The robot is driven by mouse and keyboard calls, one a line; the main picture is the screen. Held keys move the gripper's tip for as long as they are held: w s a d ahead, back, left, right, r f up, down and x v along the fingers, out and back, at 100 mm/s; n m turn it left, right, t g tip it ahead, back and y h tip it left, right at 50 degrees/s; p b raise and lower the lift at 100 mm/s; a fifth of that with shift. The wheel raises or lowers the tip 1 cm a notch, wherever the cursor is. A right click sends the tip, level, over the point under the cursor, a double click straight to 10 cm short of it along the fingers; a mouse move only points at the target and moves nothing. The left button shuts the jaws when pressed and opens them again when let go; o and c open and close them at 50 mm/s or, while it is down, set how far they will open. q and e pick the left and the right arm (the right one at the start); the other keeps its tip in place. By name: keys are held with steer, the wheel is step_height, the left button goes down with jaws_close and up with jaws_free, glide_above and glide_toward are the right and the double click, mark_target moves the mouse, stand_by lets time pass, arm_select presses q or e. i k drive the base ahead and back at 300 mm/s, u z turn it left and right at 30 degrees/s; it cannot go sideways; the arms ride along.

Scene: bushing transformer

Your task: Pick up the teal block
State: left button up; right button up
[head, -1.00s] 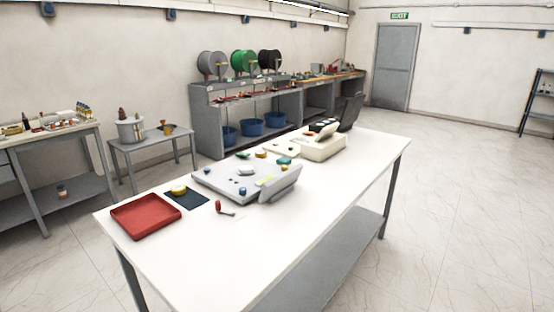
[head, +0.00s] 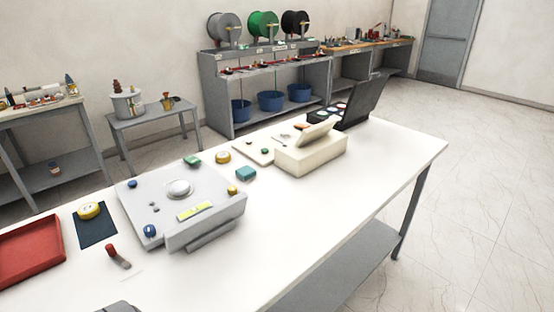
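The teal block (head: 246,174) lies on the white table (head: 330,210) in the head view. It sits just right of the large grey device (head: 150,190) and left of the cream box-shaped instrument (head: 310,155). Nothing covers it. A dark grey part at the bottom edge of the view may belong to me, but no gripper fingers show. Neither gripper can be made out.
A red tray (head: 32,250), a dark mat with a yellow roll (head: 88,211) and a red-handled tool (head: 116,256) lie at the left. A green piece (head: 192,160) and another yellow roll (head: 223,157) lie behind the device. The table's right front is clear.

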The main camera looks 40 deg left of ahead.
mark_target(247, 172)
steer(key=i, duration=1.05)
steer(key=u, duration=0.1)
